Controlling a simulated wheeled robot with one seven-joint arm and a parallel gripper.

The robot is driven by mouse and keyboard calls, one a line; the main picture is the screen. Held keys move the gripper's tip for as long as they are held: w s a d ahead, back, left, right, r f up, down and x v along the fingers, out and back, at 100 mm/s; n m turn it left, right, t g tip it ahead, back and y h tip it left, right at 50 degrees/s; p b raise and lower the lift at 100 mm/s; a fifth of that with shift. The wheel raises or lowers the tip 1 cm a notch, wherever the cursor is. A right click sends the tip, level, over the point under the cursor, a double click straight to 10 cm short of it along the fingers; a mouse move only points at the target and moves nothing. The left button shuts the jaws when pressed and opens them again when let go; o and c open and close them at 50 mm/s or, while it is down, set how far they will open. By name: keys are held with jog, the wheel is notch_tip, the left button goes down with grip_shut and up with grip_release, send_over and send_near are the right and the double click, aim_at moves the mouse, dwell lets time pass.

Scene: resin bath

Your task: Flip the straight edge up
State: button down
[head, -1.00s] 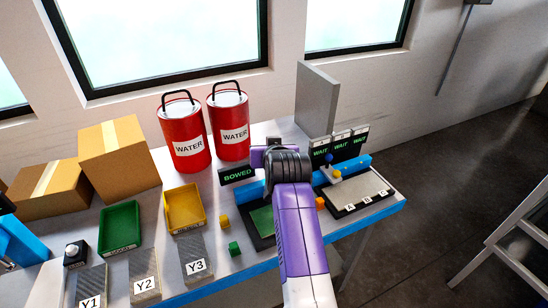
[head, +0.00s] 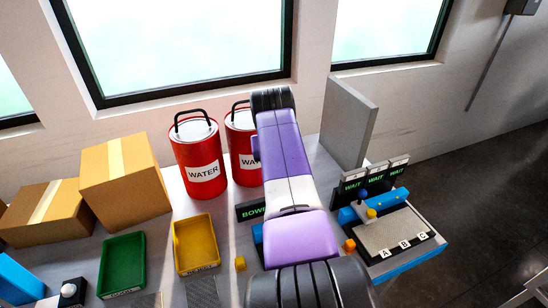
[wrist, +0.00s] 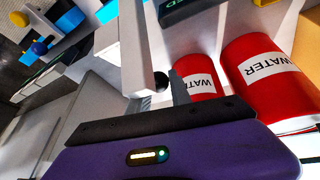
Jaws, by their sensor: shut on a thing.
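My gripper (wrist: 165,92) is shut on a long pale bar (wrist: 139,45), which looks like the straight edge, in the wrist view. The bar runs up the picture from the jaws, with a small black knob (wrist: 160,79) beside its near end. A grey finger shows just right of the knob; the other finger is hard to make out. In the head view my purple and black arm hides the gripper and the bar. The black "BOWED" sign (head: 247,212) is partly covered by the arm.
Two red water drums (head: 199,155) (wrist: 265,75) stand at the back. A tall grey slab (head: 347,120) stands right of my arm. A plate marked A, B, C (head: 392,230) lies at the right. Green (head: 140,262) and yellow (head: 176,250) trays are left.

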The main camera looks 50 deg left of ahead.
jog(key=shift+s+a+f, duration=0.1)
jog(key=shift+s+f, duration=0.3)
jog(key=shift+f, duration=0.3)
jog(key=c, duration=1.2)
grip_release()
jog(key=shift+w+r, duration=0.15)
jog(key=shift+r, duration=0.15)
jog(key=shift+r, duration=0.1)
jog(key=shift+r, duration=0.4)
jog(key=shift+v, duration=3.4)
jog(key=shift+f, duration=0.1)
